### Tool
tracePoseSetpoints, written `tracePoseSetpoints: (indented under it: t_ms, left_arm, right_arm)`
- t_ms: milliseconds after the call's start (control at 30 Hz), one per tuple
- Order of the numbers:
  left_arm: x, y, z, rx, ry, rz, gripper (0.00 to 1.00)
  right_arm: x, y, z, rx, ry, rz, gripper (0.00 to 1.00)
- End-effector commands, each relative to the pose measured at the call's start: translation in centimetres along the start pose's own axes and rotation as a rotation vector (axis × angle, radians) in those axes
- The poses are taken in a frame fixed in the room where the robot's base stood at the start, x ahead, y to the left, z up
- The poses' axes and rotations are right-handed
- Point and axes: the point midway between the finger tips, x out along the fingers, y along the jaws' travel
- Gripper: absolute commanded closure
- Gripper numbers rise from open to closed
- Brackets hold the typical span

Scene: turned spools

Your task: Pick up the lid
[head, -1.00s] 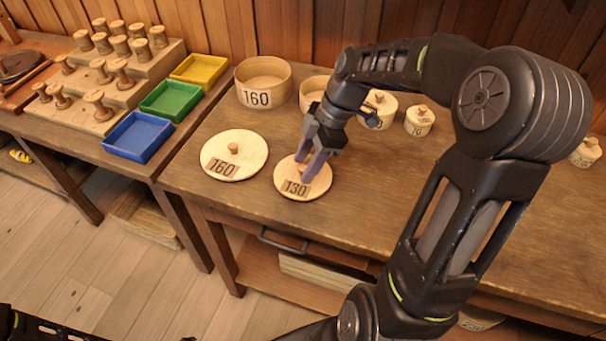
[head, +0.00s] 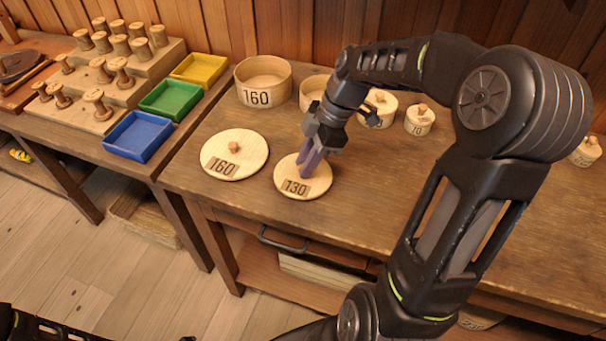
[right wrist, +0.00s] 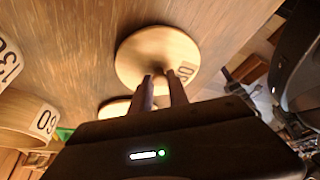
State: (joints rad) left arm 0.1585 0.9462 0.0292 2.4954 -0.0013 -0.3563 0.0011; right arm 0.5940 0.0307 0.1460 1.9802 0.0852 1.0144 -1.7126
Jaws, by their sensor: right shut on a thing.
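The round pale wooden lid marked 130 (head: 318,187) lies near the front edge of the table; it also shows in the right wrist view (right wrist: 140,48). My right gripper (head: 307,172) points down at its middle, and its purple fingers are shut on the lid's knob, which they mostly hide. In the right wrist view the fingers (right wrist: 161,80) meet the lid's centre. The lid looks flat on the table; I see no clear gap under it. A larger lid marked 160 (head: 250,150) lies to its left. My left gripper is not in view.
An open round box marked 160 (head: 263,72) stands behind the lids, with another open box (head: 312,88) partly behind my arm. Small lidded boxes (head: 418,121) stand farther right. Blue (head: 138,137), green and yellow trays and several spools are on the left table.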

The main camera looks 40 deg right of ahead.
Motion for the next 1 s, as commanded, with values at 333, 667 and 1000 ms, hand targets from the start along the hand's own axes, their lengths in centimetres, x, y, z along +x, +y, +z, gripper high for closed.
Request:
tracePoseSetpoints:
  t_ms: [333,667,1000]
  left_arm:
    - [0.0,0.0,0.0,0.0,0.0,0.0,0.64]
    - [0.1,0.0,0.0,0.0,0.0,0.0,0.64]
    - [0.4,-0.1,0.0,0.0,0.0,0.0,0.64]
  right_arm:
    - [0.0,0.0,0.0,0.0,0.0,0.0,1.0]
    - [-0.7,0.1,-0.3,-0.002,0.0,0.003,1.0]
    - [-6.1,0.1,-2.5,-0.002,0.0,0.006,1.0]
